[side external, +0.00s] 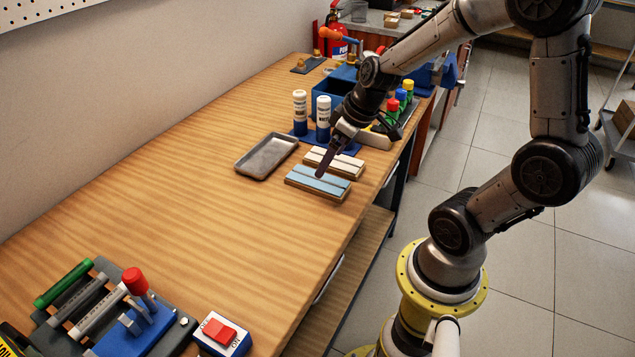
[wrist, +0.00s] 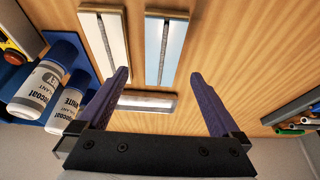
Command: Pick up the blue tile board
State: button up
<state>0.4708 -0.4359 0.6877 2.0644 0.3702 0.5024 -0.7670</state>
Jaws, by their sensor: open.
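The blue tile board (side external: 317,183) lies flat on the wooden bench near its right edge, with a dark groove along its length. It also shows in the wrist view (wrist: 174,42), at the top centre. A white tile board (side external: 334,163) lies beside it, on the far side; the wrist view shows this white board (wrist: 96,42) to the left of the blue one. My gripper (side external: 320,172) is over the boards in the side view. In the wrist view my gripper (wrist: 160,88) is open, its two fingers apart with nothing held between them, and the blue board lies ahead of them.
A grey tray (side external: 267,156) sits left of the boards. Two white sealant bottles (side external: 323,119) stand behind on a blue base. Coloured-cap bottles (side external: 401,97) stand at the back right. A red switch box (side external: 221,333) is at the front. The middle of the bench (side external: 190,220) is clear.

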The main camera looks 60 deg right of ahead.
aim_at(316, 181)
jog(key=shift+x, duration=3.55)
jog(key=shift+w+a, duration=0.1)
jog(key=shift+a, duration=0.05)
jog(key=shift+r, duration=0.1)
jog(key=c, duration=1.5)
jog(key=shift+r, duration=0.1)
